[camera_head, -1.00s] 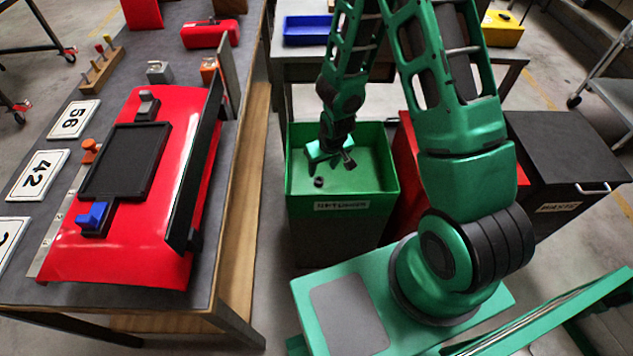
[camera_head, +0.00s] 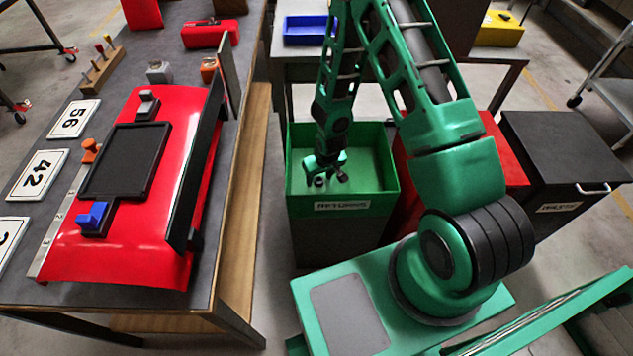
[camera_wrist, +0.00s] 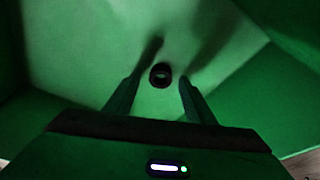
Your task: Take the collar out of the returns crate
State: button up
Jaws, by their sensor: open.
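The returns crate (camera_head: 343,206) is a green, open-topped box with a label on its front, standing right of the red-panelled bench. My gripper (camera_head: 328,178) is inside the crate opening, pointing down. The collar (camera_wrist: 160,75) is a small dark ring on the pale green crate floor. In the wrist view it lies between and ahead of the two fingertips of my gripper (camera_wrist: 158,90), which are apart and empty. In the head view the collar shows as a dark spot (camera_head: 319,182) close to the fingers, and I cannot tell the height gap.
The crate's walls rise close around my gripper. A red bin (camera_head: 407,190) and a black waste bin (camera_head: 565,150) stand to the right. The bench (camera_head: 230,200) with a red panel (camera_head: 120,250) is on the left. A blue tray (camera_head: 306,30) sits on the table behind.

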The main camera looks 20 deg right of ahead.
jog(key=shift+c, duration=0.3)
jog(key=c, duration=1.1)
